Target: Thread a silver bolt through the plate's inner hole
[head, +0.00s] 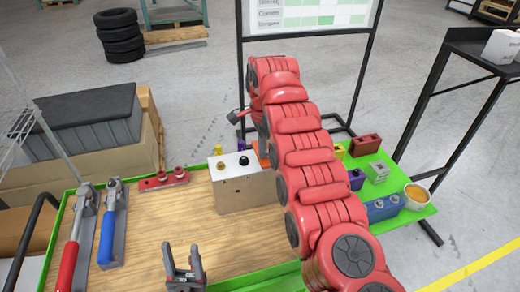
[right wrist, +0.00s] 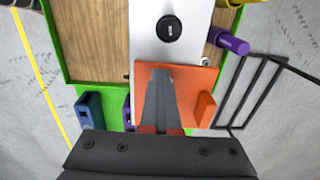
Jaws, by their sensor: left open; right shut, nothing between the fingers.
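A small silver bolt head (right wrist: 206,62) shows at the orange plate's edge. No inner hole can be made out. My right gripper (right wrist: 160,72) is shut and empty, over the orange plate; whether it touches is unclear. My red right arm hides it in the head view. My left gripper (head: 184,268) is open and empty, near the front edge.
Red and blue clamps (head: 110,225) lie at left, with a red two-ring part (head: 164,180) behind. A purple peg (right wrist: 230,41) sticks out beside the block. At right, a green surface holds a blue block (head: 382,208) and a bowl (head: 417,194). The table's middle is clear.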

